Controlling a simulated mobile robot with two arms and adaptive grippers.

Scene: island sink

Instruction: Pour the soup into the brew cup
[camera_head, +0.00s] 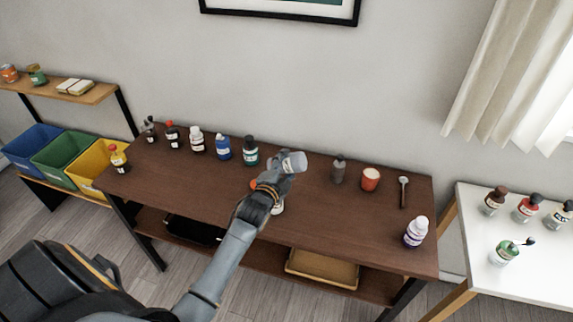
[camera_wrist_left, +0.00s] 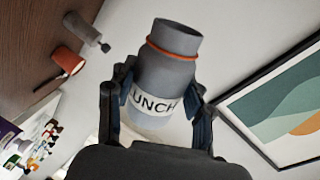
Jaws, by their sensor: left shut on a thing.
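My left gripper (camera_head: 280,171) is shut on a grey jar (camera_head: 294,162) and holds it tilted above the middle of the dark table. In the left wrist view the jar (camera_wrist_left: 168,75) sits between the two fingers (camera_wrist_left: 160,105), with an orange ring below its neck and a label ending in "UNCH". No soup can be seen in it. The red cup (camera_head: 370,179), likely the brew cup, stands upright on the table, to the right of the jar and apart from it. It also shows in the left wrist view (camera_wrist_left: 68,59). My right gripper is not in view.
A grey bottle (camera_head: 338,169) stands just left of the red cup, and a spoon (camera_head: 403,192) lies right of it. A purple-labelled bottle (camera_head: 416,232) is at the right front. Several bottles, including a teal one (camera_head: 250,150), line the back left. The table's right front is mostly clear.

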